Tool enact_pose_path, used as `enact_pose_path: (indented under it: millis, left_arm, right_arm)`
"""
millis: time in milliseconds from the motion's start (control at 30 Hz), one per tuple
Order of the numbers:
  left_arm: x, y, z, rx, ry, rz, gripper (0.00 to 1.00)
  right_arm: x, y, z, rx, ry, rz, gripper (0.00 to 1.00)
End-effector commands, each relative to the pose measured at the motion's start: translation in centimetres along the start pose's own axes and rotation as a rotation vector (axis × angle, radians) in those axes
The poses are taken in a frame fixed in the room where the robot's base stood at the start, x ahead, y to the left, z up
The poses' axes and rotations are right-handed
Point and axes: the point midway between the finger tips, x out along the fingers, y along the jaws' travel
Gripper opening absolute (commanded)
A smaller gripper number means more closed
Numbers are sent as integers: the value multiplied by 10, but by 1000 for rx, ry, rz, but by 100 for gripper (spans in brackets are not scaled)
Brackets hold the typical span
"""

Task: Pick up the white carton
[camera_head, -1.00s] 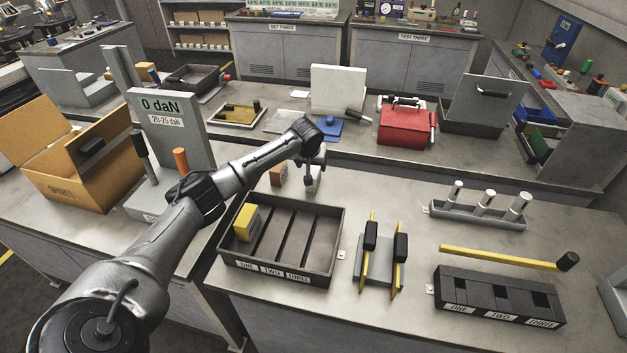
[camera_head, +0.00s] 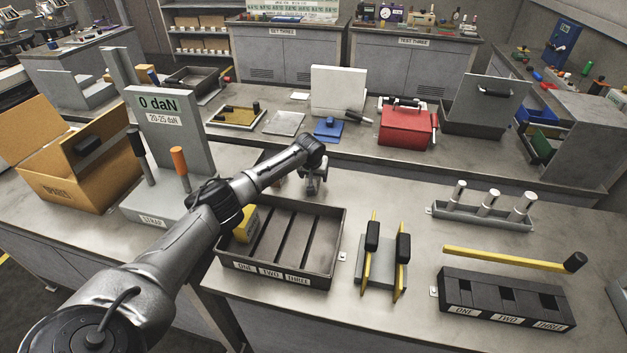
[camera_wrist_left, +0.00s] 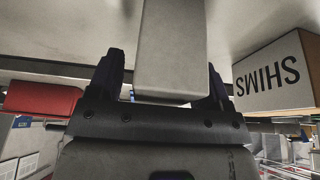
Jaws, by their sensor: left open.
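My left gripper (camera_head: 313,188) points down over the bench behind the dark three-slot tray and is open. In the left wrist view the pale, plain white carton (camera_wrist_left: 172,50) stands between the two open fingers of the gripper (camera_wrist_left: 163,85). I cannot tell whether either finger touches it. In the head view I cannot make out the carton; my forearm and gripper cover that spot. My right gripper is in neither view.
A box marked SHIMS (camera_wrist_left: 275,75) stands close beside the carton in the wrist view. The dark tray (camera_head: 318,272) holds a yellow box (camera_head: 246,224) at its left end. A grey stand (camera_head: 170,130) with upright handles is left of my arm.

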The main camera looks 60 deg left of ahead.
Motion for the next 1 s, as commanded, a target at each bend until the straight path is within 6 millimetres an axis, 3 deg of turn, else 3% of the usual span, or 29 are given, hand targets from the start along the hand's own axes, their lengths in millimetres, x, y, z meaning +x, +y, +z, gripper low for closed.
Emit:
enact_pose_path:
  millis: [133,700,1000]
  left_arm:
    - [0,0,0,0,0,0,72]
    - [0,0,0,0,0,0,18]
    - [-3,0,-1,0,1,1,18]
  right_arm:
    - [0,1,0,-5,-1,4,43]
    - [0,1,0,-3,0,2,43]
    - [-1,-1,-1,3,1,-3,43]
